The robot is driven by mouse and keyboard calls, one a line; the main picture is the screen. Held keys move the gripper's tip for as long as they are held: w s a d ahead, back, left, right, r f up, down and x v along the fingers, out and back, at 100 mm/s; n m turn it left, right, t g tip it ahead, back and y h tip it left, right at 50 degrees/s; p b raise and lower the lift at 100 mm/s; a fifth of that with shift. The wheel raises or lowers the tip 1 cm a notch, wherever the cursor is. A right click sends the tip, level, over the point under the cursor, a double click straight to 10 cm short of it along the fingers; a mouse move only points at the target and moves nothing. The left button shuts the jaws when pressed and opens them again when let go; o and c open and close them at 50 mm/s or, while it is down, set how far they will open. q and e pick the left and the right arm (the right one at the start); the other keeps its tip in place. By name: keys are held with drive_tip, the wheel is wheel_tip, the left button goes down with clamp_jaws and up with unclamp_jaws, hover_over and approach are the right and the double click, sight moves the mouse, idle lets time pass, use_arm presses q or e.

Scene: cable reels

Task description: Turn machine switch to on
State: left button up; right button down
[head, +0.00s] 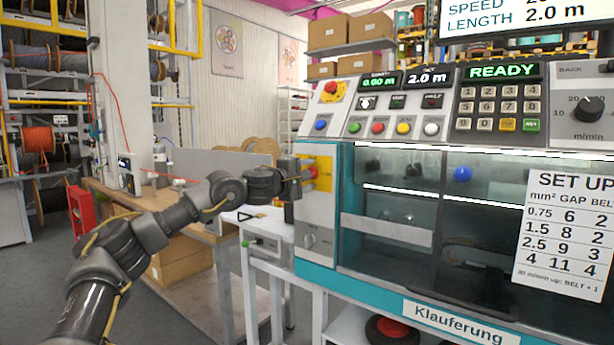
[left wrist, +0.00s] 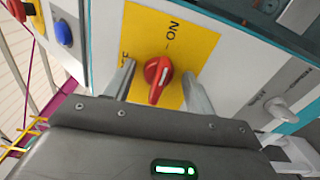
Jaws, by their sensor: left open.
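The machine switch is a red rotary knob (left wrist: 158,78) on a yellow plate (left wrist: 140,30), seen in the left wrist view. The plate carries the word ON and a second, partly hidden label. The knob's white mark points toward neither label clearly enough for me to tell its setting. My left gripper (left wrist: 158,88) is open, with one finger on each side of the knob and visible gaps. In the head view, the yellow plate (head: 322,168) is on the machine's left front, with my left gripper (head: 303,176) in front of it. My right gripper is not in view.
The machine's control panel (head: 400,125) has coloured buttons and a keypad above a glass-fronted compartment. A grey selector knob (left wrist: 282,107) sits on the same face as the switch. A wooden table (head: 150,197) stands left of the machine, beneath my arm.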

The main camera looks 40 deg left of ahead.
use_arm(q)
drive_tip(key=s+b, duration=0.1)
drive_tip(key=s, duration=0.7)
idle(0.4)
idle(0.4)
